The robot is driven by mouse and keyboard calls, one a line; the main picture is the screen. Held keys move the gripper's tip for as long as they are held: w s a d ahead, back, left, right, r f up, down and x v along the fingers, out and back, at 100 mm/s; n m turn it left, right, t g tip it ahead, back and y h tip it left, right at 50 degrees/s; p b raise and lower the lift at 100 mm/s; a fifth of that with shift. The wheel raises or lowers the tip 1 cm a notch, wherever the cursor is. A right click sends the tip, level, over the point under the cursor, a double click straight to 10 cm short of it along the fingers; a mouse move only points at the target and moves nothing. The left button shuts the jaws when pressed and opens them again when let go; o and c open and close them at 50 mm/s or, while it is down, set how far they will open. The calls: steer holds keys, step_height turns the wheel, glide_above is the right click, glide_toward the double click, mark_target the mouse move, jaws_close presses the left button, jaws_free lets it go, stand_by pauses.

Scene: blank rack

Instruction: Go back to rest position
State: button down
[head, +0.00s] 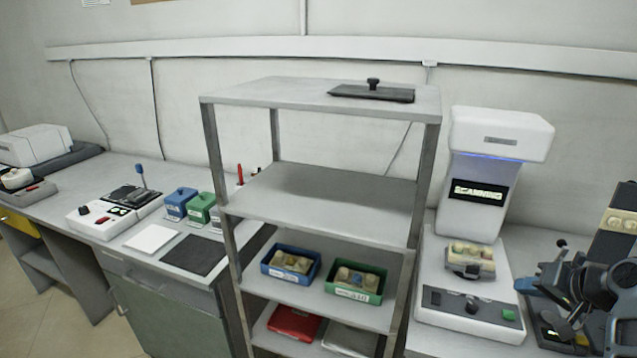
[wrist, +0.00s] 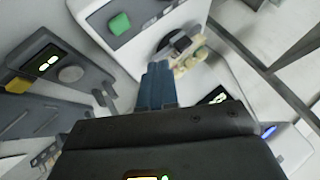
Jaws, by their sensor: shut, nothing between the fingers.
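My gripper (head: 528,286) is at the right edge of the head view, beside the white scanning machine (head: 470,285). Its blue fingers show in the wrist view (wrist: 157,84), closed together with nothing between them. The machine has a lit "SCANNING" display and a green button (head: 508,315). A dental model (head: 470,259) in pale and dark tones sits on the machine's platform. It shows past the fingertips in the wrist view, apart from them as far as I can tell.
A grey shelf rack (head: 320,205) stands left of the machine. It holds a blue bin (head: 283,277), a green bin (head: 345,296) and a red tray (head: 293,325). A black lid-like plate (head: 370,93) lies on top. Another device (head: 618,215) stands at the far right, close to my arm.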

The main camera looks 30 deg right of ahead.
steer(key=shift+n+h, duration=0.3)
steer(key=shift+n, duration=0.2)
steer(key=a+f, duration=0.2)
steer(key=a, duration=0.1)
steer(key=a+f, duration=0.2)
steer(key=a, duration=0.2)
steer(key=a+f, duration=0.2)
steer(key=a, duration=0.1)
steer(key=shift+w+a+f, duration=0.15)
steer(key=shift+w+a, duration=0.15)
steer(key=shift+a, duration=0.1)
steer(key=s+a+n+t, duration=0.1)
steer(key=s+a+n, duration=0.1)
steer(key=s+a, duration=0.35)
steer(key=s+a+n+t+b, duration=0.1)
steer(key=s+a+n, duration=0.15)
steer(key=a, duration=0.65)
steer(key=s+a+n+t, duration=0.1)
steer(key=s+a, duration=0.3)
steer(key=a, duration=0.3)
steer(key=s+a+r+n+t+y, duration=0.2)
steer(key=s+a+r+n, duration=0.3)
steer(key=r, duration=0.7)
steer(key=s+a, duration=0.2)
steer(key=s, duration=0.2)
steer(key=shift+s+t+y, duration=0.4)
steer(key=shift+w+a+f+b, duration=0.1)
steer(key=shift+w+b, duration=0.05)
steer(key=shift+b, duration=0.15)
